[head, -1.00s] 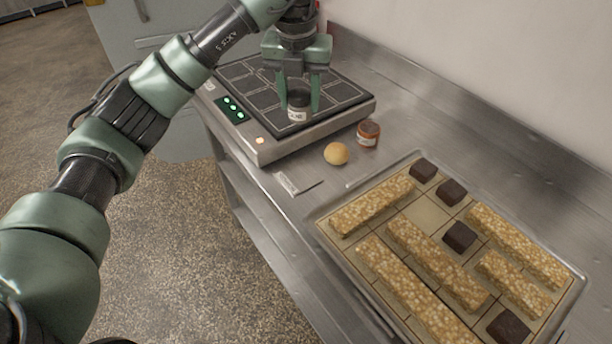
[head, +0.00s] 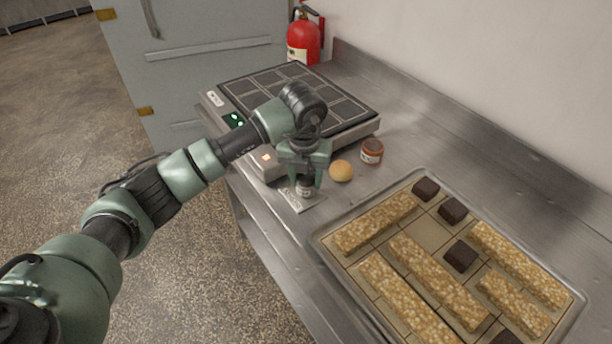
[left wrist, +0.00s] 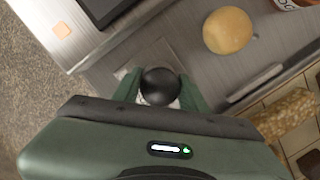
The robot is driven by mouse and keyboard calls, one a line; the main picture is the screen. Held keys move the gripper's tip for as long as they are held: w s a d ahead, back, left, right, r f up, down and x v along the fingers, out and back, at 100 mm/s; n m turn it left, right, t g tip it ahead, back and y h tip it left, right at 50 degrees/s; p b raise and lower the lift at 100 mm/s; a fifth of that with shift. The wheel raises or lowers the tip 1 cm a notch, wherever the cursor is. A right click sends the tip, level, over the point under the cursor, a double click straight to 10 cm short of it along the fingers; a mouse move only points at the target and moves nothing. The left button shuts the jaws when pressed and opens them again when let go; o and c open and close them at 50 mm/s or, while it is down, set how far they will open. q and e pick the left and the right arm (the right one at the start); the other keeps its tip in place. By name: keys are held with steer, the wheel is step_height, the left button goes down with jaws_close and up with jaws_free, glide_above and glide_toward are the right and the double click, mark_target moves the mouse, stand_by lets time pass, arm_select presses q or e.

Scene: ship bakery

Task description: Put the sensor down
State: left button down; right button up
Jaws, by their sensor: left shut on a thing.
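The sensor (head: 305,191) is a small cylinder with a dark round top and a pale label band. My left gripper (head: 304,184) points down and is shut on it. In the left wrist view the sensor's black top (left wrist: 160,85) sits between the two green fingers. The sensor is low over a flat grey plate with a pale label (head: 293,198) on the steel counter (head: 272,222), in front of the grid-topped device. I cannot tell whether its base touches the plate. My right gripper is not in view.
The grid-topped device (head: 353,128) stands behind. A round bun (head: 341,171) and a red-brown jar (head: 372,151) are close on the right. A tray (head: 330,246) of nut bars and dark squares fills the right front. A fire extinguisher (head: 303,40) stands at the back.

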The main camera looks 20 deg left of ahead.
mark_target(305, 180)
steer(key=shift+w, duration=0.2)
arm_select(q)
steer(key=shift+f, duration=0.15)
steer(key=c, duration=0.9)
jaws_free()
steer(key=shift+o, duration=0.5)
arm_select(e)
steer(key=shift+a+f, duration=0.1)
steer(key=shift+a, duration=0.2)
arm_select(q)
steer(key=shift+r, duration=0.7)
step_height(305, 180, up, 11)
steer(key=s+b, duration=0.1)
steer(key=b, duration=0.1)
steer(key=shift+s+d, duration=0.15)
steer(key=shift+s, duration=0.25)
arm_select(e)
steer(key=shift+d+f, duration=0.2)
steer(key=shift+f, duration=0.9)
arm_select(q)
steer(key=shift+f, duration=0.1)
